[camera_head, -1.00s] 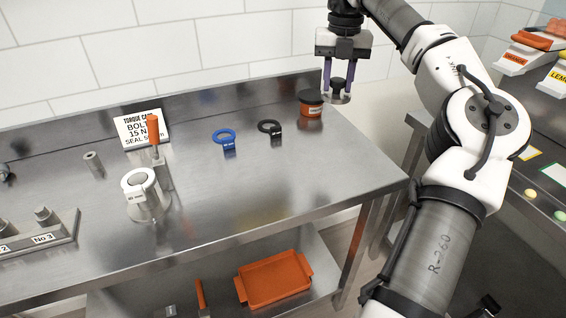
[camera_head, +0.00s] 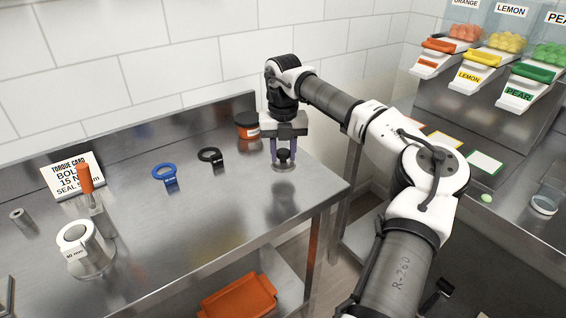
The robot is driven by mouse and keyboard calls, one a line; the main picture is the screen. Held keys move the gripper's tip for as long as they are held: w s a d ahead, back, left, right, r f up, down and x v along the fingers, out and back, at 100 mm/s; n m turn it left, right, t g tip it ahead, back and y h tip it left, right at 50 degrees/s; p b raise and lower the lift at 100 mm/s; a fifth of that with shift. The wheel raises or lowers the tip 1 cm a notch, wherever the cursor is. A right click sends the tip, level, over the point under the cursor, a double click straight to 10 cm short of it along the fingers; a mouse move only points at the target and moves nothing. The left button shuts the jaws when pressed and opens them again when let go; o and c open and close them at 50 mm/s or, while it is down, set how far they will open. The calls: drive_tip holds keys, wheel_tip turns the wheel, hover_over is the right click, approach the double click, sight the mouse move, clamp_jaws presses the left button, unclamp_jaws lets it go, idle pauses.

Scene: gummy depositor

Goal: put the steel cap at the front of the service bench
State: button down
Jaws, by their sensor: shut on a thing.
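The steel cap (camera_head: 284,167) is a shiny disc with a black knob. My gripper (camera_head: 283,153) points down with its two purple fingers shut on the knob.
An orange tray (camera_head: 238,298) sits below.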

sight(283, 162)
wheel_tip(283, 162, down, 4)
drive_tip(key=shift+f+p, duration=0.15)
drive_tip(key=shift+p, duration=0.25)
drive_tip(key=c, duration=1)
unclamp_jaws()
wheel_tip(283, 162, up, 12)
drive_tip(key=shift+r+b, duration=0.1)
drive_tip(key=shift+b, duration=0.9)
